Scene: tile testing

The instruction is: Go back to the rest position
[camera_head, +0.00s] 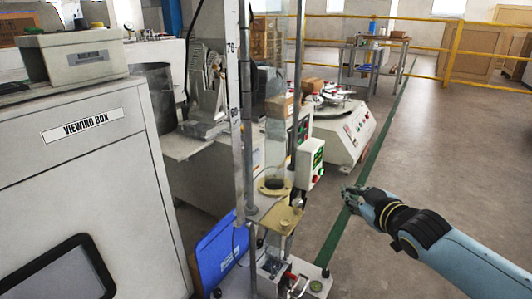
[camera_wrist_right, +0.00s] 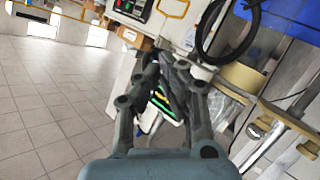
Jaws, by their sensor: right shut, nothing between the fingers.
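My right gripper (camera_head: 352,197) comes in from the right in the head view. It is shut and empty, in the air to the right of the tall test stand (camera_head: 243,120). It also shows in the right wrist view (camera_wrist_right: 165,68), with its fingers together and equipment behind them. My left gripper is not in view.
A large cabinet marked "VIEWING BOX" (camera_head: 82,125) fills the left. A blue case (camera_head: 218,250) leans by the stand's foot. A control box (camera_head: 311,163) and a white machine (camera_head: 342,135) stand behind. The floor (camera_head: 440,160) on the right is clear.

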